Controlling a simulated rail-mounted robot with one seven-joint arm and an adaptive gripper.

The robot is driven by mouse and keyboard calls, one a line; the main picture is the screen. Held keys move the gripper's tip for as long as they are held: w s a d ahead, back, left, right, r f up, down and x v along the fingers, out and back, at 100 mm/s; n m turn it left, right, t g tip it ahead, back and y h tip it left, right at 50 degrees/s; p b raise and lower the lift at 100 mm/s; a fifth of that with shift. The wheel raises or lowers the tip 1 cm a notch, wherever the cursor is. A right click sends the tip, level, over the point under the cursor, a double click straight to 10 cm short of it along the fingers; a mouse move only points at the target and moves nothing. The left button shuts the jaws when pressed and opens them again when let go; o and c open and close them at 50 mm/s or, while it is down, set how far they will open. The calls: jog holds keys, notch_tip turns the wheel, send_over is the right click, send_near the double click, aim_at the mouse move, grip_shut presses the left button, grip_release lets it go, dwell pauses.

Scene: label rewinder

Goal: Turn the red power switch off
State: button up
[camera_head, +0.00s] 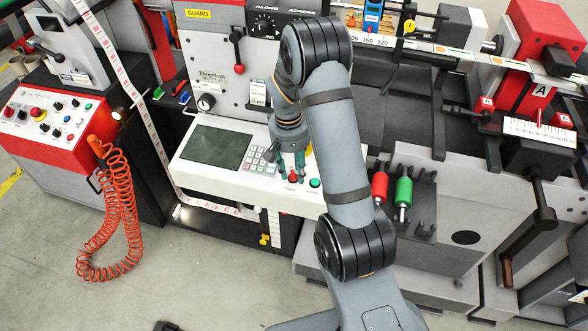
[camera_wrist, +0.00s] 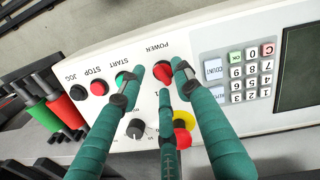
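The red power switch (camera_wrist: 162,71) sits under the POWER label on the white control panel (camera_wrist: 220,30) in the wrist view. It also shows in the head view (camera_head: 292,178), just right of the keypad. My gripper (camera_wrist: 159,79) has three green fingers spread around the switch, with one tip on each side and the third tip below it in the picture. The gripper is open, with gaps visible between the tips and the switch. Whether any tip touches it I cannot tell. In the head view my gripper (camera_head: 291,166) points down at the panel, partly hidden by my arm.
A green START button (camera_wrist: 122,78), a red STOP button (camera_wrist: 99,88) and a black JOG button (camera_wrist: 78,92) lie left of the switch. A black knob (camera_wrist: 136,128) and a yellow-and-red button (camera_wrist: 183,128) are close by the fingers. The keypad (camera_wrist: 244,72) is at right.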

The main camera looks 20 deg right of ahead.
aim_at(291, 174)
jog(key=shift+r, duration=0.15)
notch_tip(291, 174, up, 12)
jog(key=shift+a, duration=0.4)
jog(key=shift+f, duration=0.25)
jog(key=f, duration=0.8)
jog(key=d+f, duration=0.1)
jog(key=f, duration=0.2)
jog(key=shift+f, duration=0.4)
jog(key=shift+a, duration=0.1)
